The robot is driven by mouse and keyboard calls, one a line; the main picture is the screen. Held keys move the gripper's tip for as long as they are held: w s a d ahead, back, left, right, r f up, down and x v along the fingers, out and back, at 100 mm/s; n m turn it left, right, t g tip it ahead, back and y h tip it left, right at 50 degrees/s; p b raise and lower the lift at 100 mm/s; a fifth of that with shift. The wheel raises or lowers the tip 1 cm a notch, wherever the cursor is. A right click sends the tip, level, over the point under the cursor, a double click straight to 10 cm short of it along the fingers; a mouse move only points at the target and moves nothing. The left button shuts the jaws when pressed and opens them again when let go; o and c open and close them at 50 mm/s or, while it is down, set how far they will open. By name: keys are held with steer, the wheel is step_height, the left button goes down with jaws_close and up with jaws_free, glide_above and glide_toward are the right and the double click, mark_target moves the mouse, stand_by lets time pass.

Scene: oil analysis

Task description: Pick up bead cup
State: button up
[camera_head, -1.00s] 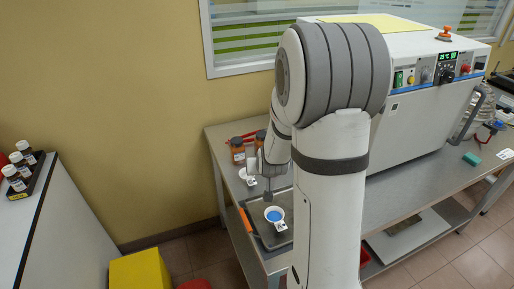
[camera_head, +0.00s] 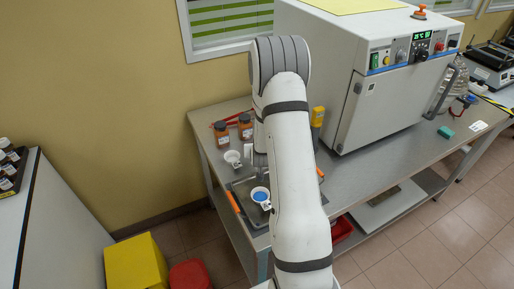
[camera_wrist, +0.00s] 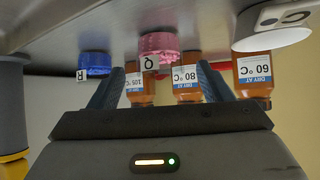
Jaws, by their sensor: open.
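In the wrist view, which is upside down, a cup with pink contents (camera_wrist: 158,42) and a tag Q stands between and ahead of my open fingertips (camera_wrist: 161,70). A blue-filled cup (camera_wrist: 97,60) with tag R is to its left, and a white cup (camera_wrist: 270,36) with tag C is at the right. In the head view, a white cup with blue contents (camera_head: 260,195) sits by the tray (camera_head: 243,187), near my gripper (camera_head: 261,172). The pink cup is hidden there behind my arm. Contact between my fingers and any cup cannot be told.
Brown bottles (camera_head: 221,134) stand behind the cups, with temperature labels in the wrist view. Another white cup (camera_head: 233,156) stands behind the tray. A large white oven (camera_head: 365,75) fills the table's right side. A yellow-topped item (camera_head: 318,117) stands close beside my arm.

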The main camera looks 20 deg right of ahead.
steer(key=shift+x, duration=1.25)
steer(key=c, duration=1.1)
